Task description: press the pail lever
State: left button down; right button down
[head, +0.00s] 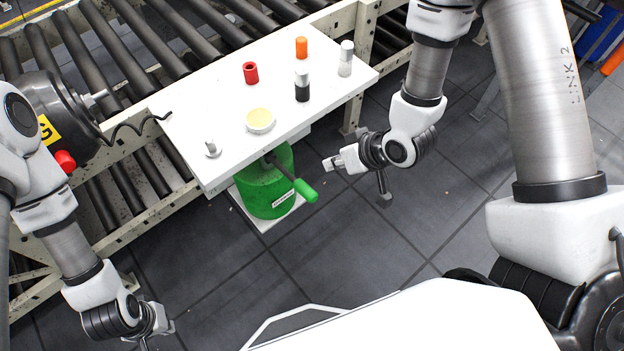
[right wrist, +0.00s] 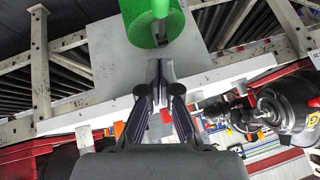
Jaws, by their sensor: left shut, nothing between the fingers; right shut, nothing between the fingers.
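The pail (head: 266,190) is a green drum with a small label, standing on a white plate below the front edge of the white table. Its lever (head: 287,177) is a dark rod ending in a green grip (head: 306,190) that points right and forward. My right gripper (head: 328,163) is shut and empty, a little above and right of the grip in the head view, apart from it. In the right wrist view the shut fingers (right wrist: 159,70) point toward the green pail (right wrist: 158,30). My left gripper (head: 168,325) is shut and empty at the lower left, far from the pail.
A roller conveyor (head: 150,45) runs behind. Open floor lies right of the pail.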

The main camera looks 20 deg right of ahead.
send_over(304, 184)
jog(key=d, duration=0.2)
notch_tip(304, 184, down, 7)
jog(key=f, duration=0.1)
jog(key=s+f, duration=0.1)
jog(key=shift+s+a+f, duration=0.25)
jog(key=shift+a+f, duration=0.05)
jog(key=shift+f, duration=0.1)
jog(key=shift+s+f, duration=0.1)
jog(key=shift+f, duration=0.35)
